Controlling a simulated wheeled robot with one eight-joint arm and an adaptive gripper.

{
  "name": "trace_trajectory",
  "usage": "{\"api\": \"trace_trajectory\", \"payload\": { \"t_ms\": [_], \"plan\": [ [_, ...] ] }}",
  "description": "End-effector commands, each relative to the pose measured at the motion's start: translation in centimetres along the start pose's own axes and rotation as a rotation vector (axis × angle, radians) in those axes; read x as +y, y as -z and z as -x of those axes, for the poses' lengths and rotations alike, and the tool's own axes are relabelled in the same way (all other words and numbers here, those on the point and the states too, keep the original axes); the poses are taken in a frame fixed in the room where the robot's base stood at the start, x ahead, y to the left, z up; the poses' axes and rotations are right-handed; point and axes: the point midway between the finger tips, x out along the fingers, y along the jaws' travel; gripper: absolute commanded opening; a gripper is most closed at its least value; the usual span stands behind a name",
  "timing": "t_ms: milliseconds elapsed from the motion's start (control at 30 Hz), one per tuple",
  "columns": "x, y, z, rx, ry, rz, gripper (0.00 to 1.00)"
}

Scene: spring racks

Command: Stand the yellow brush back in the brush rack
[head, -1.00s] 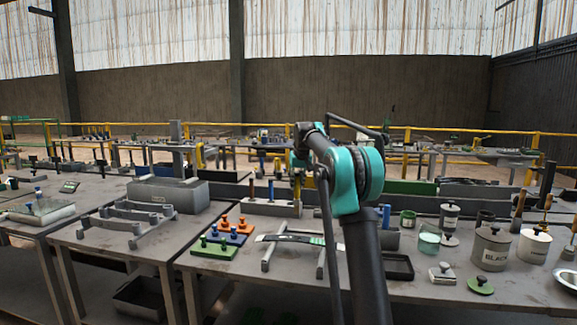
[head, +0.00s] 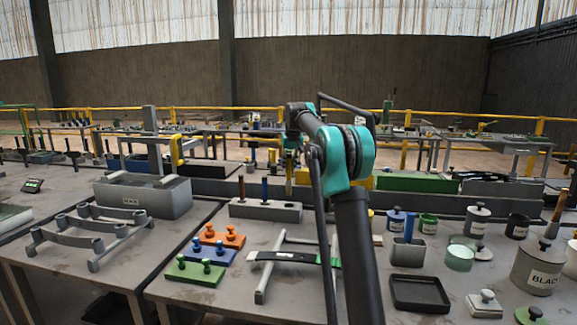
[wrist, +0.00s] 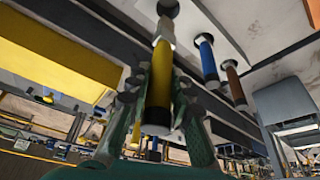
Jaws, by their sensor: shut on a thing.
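The yellow brush (wrist: 160,85) is held between the two fingers of my gripper (wrist: 157,115), which is shut on its handle. Its pale collar and dark end point to the top of the wrist view. In the head view my gripper (head: 289,163) is over the right end of the brush rack (head: 262,211), a long grey block. A brown-handled brush (head: 241,187) and a blue-handled brush (head: 265,187) stand in its left and middle. In the wrist view the yellow brush's dark end shows against the rack's face (wrist: 222,22); I cannot tell whether it touches.
A grey bin (head: 140,200) stands left of the rack. Orange, blue and green knobbed blocks (head: 195,270) lie in front. A rack-like stand (head: 272,258) is nearby, partly behind my arm. A black tray (head: 420,307) and several cans stand at the right.

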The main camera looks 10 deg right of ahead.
Motion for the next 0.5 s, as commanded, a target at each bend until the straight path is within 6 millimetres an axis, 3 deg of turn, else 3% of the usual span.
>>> {"api": "trace_trajectory", "payload": {
  "t_ms": [167,500],
  "plan": [
    [0.0,-0.1,0.1,0.0,0.0,-0.001,0.0],
    [0.0,-0.9,-2.0,0.0,0.0,-0.001,0.0]
  ]
}}
